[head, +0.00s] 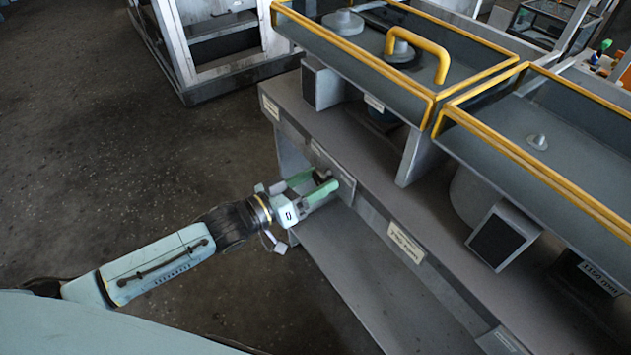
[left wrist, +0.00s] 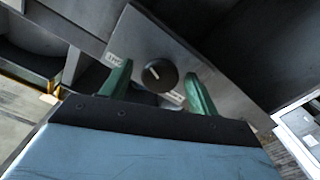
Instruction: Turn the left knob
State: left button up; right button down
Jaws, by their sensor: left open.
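The left knob (left wrist: 159,75) is a round black knob with a pale pointer line, set on a grey panel (left wrist: 181,45) in the left wrist view. In the head view the knob (head: 322,176) is a small dark shape, partly hidden by my fingers. My left gripper (head: 313,186) reaches it from the left, its green fingers open. In the left wrist view the fingers of the left gripper (left wrist: 158,90) stand on either side of the knob, apart from it. I cannot tell how deep the knob sits between them. My right gripper is not in view.
A grey bench (head: 375,160) with labels runs diagonally to the lower right. On it stand trays with yellow rims (head: 480,118) and a yellow handle (head: 425,47). A metal frame stands (head: 215,65) at the upper left. Dark floor (head: 110,130) is open at the left.

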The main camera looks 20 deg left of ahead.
pick_arm(q)
jog(key=shift+w+d, duration=0.15)
jog(key=shift+w, duration=0.05)
jog(key=c, duration=1)
jog(key=shift+o, duration=0.2)
